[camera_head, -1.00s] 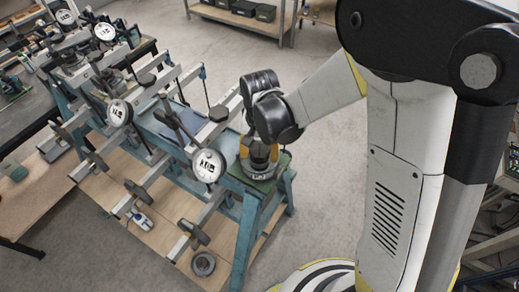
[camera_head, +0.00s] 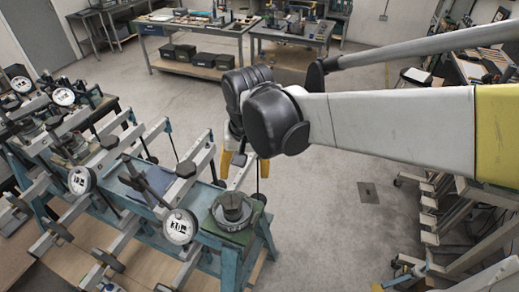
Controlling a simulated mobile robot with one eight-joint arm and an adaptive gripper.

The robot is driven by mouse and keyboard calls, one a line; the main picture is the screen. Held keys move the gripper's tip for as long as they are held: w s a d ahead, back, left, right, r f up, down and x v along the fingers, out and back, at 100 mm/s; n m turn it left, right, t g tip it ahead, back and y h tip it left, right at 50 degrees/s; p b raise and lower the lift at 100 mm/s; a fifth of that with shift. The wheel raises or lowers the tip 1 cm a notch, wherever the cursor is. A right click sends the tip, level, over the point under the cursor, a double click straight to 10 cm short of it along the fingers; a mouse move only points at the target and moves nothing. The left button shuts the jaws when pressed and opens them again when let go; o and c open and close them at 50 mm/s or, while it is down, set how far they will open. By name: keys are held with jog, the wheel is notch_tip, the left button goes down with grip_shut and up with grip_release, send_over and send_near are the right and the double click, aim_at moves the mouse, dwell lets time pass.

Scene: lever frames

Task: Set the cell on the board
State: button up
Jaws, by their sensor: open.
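A dark grey cylindrical cell (camera_head: 232,207) stands upright on the green board (camera_head: 240,238) at the right end of the blue frame. A label shows on its lower front. My gripper (camera_head: 236,170) is behind and above the cell in the picture, with its yellow-orange fingers pointing down. It is open and appears empty, apart from the cell. My black wrist hides part of the fingers.
A blue frame (camera_head: 205,243) carries several levers with round white dials (camera_head: 180,226) left of the cell. Benches with boxes (camera_head: 190,28) stand at the back. A rack (camera_head: 470,215) stands at the right.

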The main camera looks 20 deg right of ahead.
jog(key=s+d+r+n+t, duration=0.2)
jog(key=s+d+t, duration=0.3)
jog(key=s+d, duration=0.4)
jog(key=shift+d+r, duration=0.3)
jog(key=shift+r, duration=0.5)
